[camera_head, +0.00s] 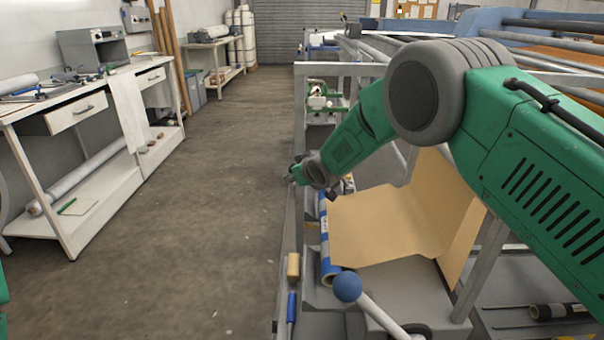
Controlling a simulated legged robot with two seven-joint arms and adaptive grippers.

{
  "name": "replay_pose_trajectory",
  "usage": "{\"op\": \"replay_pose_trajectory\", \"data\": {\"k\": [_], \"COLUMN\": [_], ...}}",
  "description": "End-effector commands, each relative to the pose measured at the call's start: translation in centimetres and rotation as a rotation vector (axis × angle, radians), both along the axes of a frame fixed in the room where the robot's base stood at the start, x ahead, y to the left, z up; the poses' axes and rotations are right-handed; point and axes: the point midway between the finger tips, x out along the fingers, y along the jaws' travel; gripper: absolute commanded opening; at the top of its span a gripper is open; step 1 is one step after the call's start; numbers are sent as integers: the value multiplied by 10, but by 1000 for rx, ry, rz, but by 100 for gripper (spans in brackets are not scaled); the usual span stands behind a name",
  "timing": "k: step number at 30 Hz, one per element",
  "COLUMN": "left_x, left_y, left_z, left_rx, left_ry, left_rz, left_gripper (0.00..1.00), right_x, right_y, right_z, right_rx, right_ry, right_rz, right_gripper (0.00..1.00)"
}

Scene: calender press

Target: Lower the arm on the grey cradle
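A grey cradle (322,293) stands at the bottom centre, beside the press frame. A light grey lever with a blue ball knob (348,287) slants up to the left in front of it; I cannot tell whether this is the cradle's arm. A blue roll (325,245) with a tan sheet (390,222) lies over the cradle. My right arm reaches in from the right above the sheet. Its small dark gripper (294,176) is beyond the sheet, left of the roll's far end, apart from the knob; its fingers are too small to read. My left gripper is out of view.
The press frame (300,105) with long bars runs along the right. A blue-handled rod (291,308) and a tan block (293,266) lie at the cradle's left edge. A white workbench (70,235) stands at left. The floor between is clear.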

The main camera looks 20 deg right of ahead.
Motion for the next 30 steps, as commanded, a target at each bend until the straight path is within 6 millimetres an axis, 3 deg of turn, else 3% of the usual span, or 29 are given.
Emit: {"op": "replay_pose_trajectory", "data": {"k": [18, 30], "left_x": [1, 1], "left_y": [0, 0], "left_z": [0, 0], "left_rx": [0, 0], "left_ry": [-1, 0], "left_rz": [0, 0], "left_gripper": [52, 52], "right_x": [-85, -94], "right_y": [-15, -17], "right_z": [54, 59], "right_rx": [-2, -1], "right_ry": [3, 3], "right_rz": [0, -1], "right_gripper": [38, 38]}}
